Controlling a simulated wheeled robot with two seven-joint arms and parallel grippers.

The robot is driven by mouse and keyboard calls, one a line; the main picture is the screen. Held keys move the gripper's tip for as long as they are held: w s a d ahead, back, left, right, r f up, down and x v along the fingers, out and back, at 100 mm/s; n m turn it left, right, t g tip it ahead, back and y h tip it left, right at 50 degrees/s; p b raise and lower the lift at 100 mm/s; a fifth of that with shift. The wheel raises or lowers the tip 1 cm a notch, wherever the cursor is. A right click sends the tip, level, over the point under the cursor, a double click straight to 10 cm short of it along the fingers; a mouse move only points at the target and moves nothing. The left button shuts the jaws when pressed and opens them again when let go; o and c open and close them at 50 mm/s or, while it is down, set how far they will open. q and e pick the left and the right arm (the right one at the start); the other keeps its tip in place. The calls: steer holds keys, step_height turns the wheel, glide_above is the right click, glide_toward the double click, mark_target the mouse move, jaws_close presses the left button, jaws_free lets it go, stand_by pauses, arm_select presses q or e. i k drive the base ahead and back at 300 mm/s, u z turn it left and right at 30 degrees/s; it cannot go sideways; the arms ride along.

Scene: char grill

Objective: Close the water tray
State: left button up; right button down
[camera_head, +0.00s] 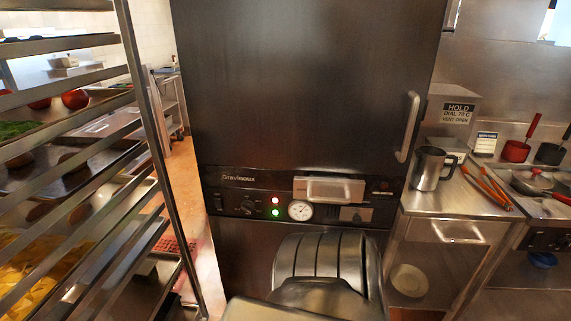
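A large dark steel cabinet (300,80) labelled Gravinoux fills the middle of the view, its tall door shut. In its control panel, right of centre, is a small steel tray front with a handle (330,190), which looks like the water tray. Its front seems to stand out a little from the panel, but how far cannot be told from this angle. Neither of my grippers can be made out. Rounded metal parts, likely of my own body, cover the cabinet's lower front below the panel.
A rack of trays (145,150) stands close on the left. On the right, a steel counter (430,203) holds a metal jug (428,170), red-handled tongs (487,186) and small pans (515,151). The panel has a dial (300,210) and lit red and green lamps.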

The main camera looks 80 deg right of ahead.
mark_target(331, 188)
steer(key=u, duration=0.25)
steer(key=k, duration=0.85)
steer(key=z, duration=0.4)
